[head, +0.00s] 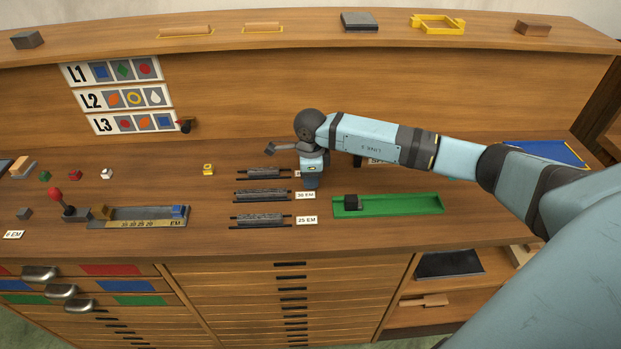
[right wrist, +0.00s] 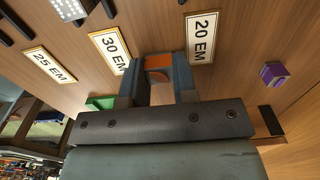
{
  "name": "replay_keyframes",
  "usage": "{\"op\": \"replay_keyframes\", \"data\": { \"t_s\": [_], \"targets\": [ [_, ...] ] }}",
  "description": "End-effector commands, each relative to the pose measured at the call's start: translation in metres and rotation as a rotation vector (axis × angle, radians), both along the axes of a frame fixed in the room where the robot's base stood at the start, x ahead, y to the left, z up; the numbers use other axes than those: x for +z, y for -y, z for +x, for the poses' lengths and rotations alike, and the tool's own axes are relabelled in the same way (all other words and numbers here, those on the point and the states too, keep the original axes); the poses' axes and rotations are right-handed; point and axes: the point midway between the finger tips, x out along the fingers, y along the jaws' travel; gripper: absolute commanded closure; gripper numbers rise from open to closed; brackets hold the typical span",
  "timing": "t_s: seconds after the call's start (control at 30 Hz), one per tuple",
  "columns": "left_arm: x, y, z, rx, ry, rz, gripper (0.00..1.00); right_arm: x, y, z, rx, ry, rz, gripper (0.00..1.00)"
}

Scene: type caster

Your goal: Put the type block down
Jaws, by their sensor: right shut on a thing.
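My right gripper (head: 311,180) points down at the work surface, beside the 20 EM and 30 EM labels. In the right wrist view its two grey fingers (right wrist: 158,66) are shut on an orange-faced type block (right wrist: 159,62). The fingers and wrist hide the block in the head view. I cannot tell whether it touches the surface. The green tray (head: 400,205) lies right of the gripper, with a dark block (head: 351,201) at its left end. My left gripper is not in view.
Dark slotted racks (head: 262,195) lie close left of the gripper, with a 30 EM label (head: 306,195) beside it. A composing stick (head: 115,222) holding a blue block (head: 178,211), a yellow block (head: 208,169) and other small blocks are farther left. A purple block (right wrist: 273,73) shows in the wrist view.

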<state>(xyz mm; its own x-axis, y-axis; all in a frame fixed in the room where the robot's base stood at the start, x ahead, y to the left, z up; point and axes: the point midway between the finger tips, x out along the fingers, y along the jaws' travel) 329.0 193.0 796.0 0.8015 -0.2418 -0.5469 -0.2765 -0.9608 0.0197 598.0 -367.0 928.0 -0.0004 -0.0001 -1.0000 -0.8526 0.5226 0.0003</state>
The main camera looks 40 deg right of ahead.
Motion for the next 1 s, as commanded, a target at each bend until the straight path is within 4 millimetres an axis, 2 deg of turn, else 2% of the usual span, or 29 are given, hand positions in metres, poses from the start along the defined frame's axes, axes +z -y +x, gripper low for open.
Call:
{"op": "replay_keyframes", "data": {
  "t_s": [0.17,0.27,0.37,0.7,0.83,1.0],
  "targets": [
    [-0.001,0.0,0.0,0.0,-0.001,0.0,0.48,0.012,0.0,0.001,0.001,0.003,0.002,1.0],
    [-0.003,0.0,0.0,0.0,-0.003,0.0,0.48,0.027,0.001,0.001,0.001,0.004,0.0,1.0],
    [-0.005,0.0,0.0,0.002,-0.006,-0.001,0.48,0.049,0.001,0.001,0.0,0.006,0.0,1.0],
    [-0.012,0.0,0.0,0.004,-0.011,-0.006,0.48,0.146,0.0,0.001,0.001,0.004,0.0,1.0],
    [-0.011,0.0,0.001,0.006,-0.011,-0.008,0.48,0.173,0.0,0.001,0.0,0.005,0.0,1.0],
    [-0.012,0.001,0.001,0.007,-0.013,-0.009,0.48,0.193,0.0,0.0,0.0,0.003,0.001,1.0]
  ]
}}
